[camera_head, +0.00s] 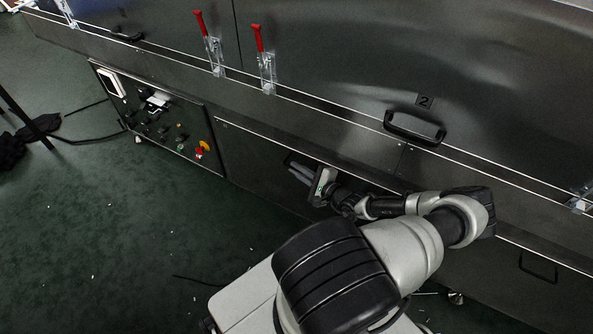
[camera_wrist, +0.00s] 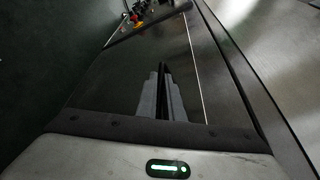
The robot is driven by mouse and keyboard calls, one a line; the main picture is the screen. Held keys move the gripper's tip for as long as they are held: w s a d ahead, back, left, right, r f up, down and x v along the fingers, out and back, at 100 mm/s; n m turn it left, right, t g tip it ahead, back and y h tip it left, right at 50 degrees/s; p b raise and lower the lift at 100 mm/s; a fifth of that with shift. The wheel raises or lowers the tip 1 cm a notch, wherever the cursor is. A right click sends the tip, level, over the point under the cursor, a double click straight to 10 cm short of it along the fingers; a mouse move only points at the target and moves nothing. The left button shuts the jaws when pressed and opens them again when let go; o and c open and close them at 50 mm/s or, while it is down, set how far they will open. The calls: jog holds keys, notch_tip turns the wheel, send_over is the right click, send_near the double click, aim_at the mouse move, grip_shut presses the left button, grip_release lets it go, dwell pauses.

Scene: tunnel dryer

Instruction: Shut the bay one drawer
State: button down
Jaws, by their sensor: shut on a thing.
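The drawer (camera_head: 248,160) has a dark front panel low on the machine, right of the control panel. Its bright top edge also shows in the wrist view, right of the dark panel face (camera_wrist: 118,72). I cannot tell how far out the drawer stands. My gripper (camera_head: 299,171) is at the drawer front, its fingers shut on the dark drawer handle (camera_head: 288,158). The fingers hide most of the handle. In the wrist view the gripper fingers (camera_wrist: 162,72) lie close together against the panel, and the handle between them is not clear.
A control panel (camera_head: 155,118) with knobs and a red button stands left of the drawer. Above are a door marked 2 with a black handle (camera_head: 414,128) and red-handled clamps (camera_head: 258,40). Another drawer handle (camera_head: 537,267) is at lower right. The green floor (camera_head: 110,230) is open at left.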

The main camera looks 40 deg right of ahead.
jog(key=shift+d+r, duration=0.1)
jog(key=shift+d, duration=0.4)
jog(key=c, duration=2.2)
grip_release()
jog(key=p+v, duration=0.1)
jog(key=v, duration=0.4)
jog(key=p+v, duration=0.1)
jog(key=v, duration=0.5)
jog(key=p+v, duration=0.1)
jog(key=v, duration=0.5)
jog(key=shift+s+a+p, duration=0.2)
jog(key=shift+a+p, duration=0.15)
jog(key=shift+a, duration=0.05)
jog(key=shift+a, duration=0.1)
